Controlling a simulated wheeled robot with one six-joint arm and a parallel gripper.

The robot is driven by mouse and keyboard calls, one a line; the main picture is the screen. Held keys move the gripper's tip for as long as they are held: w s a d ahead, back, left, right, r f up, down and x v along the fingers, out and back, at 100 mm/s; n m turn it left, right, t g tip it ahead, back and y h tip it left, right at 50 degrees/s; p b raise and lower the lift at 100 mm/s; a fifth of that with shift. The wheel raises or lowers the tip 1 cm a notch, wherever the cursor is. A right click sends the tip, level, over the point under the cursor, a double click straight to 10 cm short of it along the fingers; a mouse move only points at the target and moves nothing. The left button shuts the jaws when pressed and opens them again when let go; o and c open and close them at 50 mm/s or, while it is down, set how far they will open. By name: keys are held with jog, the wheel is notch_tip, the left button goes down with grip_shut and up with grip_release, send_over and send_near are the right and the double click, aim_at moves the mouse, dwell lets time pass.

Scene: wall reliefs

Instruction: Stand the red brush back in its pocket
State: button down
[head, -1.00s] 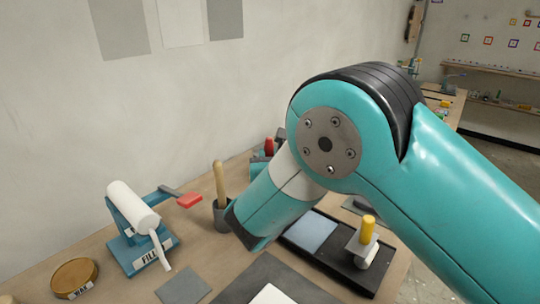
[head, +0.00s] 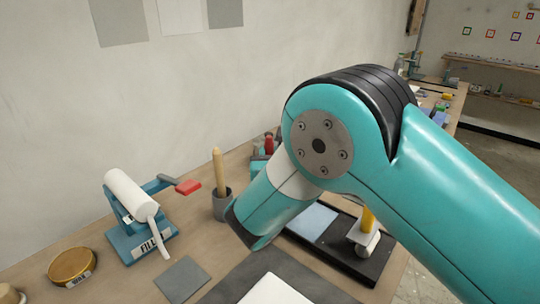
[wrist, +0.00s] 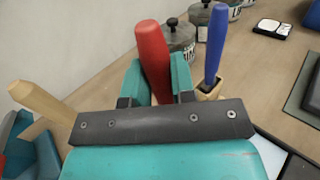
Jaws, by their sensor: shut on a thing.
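The red brush (wrist: 152,58) shows in the wrist view as a thick red handle standing up, tilted slightly, between the two teal fingers. My gripper (wrist: 157,84) is shut on it. The brush's lower part is hidden behind the dark gripper plate. In the head view my arm hides the gripper, and a bit of red handle (head: 268,145) shows just behind the arm. The pocket for the red brush cannot be made out. A blue-handled brush (wrist: 215,45) stands in a wooden holder (wrist: 211,90) right of my gripper.
A wooden-handled tool (head: 218,172) stands in a grey cup (head: 222,206) beside my arm. A filler dispenser (head: 145,240) and a wax tin (head: 72,266) are at left. A black tray (head: 340,258) is at right. Lidded jars (wrist: 180,36) stand behind the gripper.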

aim_at(269, 138)
jog(key=shift+f+b, duration=0.8)
jog(key=shift+f, duration=0.45)
jog(key=shift+c, duration=2)
grip_release()
jog(key=shift+r, duration=0.1)
jog(key=shift+r+p, duration=3.75)
jog(key=shift+r, duration=0.2)
